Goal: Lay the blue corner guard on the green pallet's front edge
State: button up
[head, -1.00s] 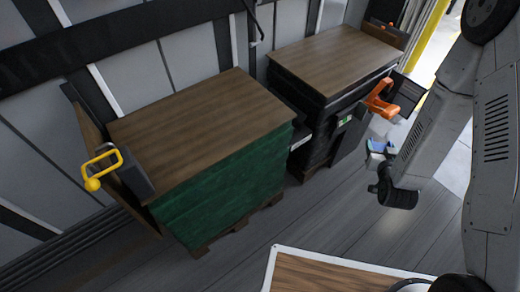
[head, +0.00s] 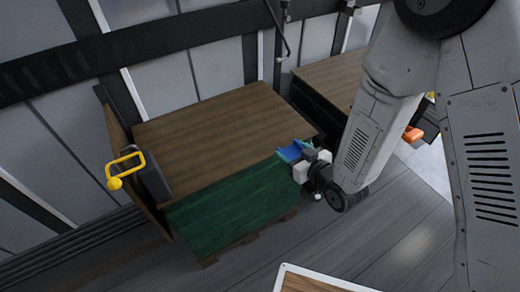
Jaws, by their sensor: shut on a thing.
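The green pallet (head: 235,210) is a green-wrapped load with a brown wooden top (head: 215,130), standing left of centre in the head view. The blue corner guard (head: 289,153) is held in my gripper (head: 300,158) at the right end of the pallet's front top edge. My gripper is shut on the guard, and its fingers are partly hidden. I cannot tell whether the guard touches the edge or hovers just above it.
A black-sided load with a brown top (head: 330,78) stands behind to the right, partly hidden by my arm. An orange handle (head: 413,134) shows beyond my arm. A yellow handle (head: 126,168) is at the pallet's left.

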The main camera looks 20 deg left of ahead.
send_over(260, 155)
jog(key=shift+a+f, duration=0.15)
jog(key=shift+f, duration=2.1)
jog(key=shift+f, duration=0.65)
jog(key=o, duration=1)
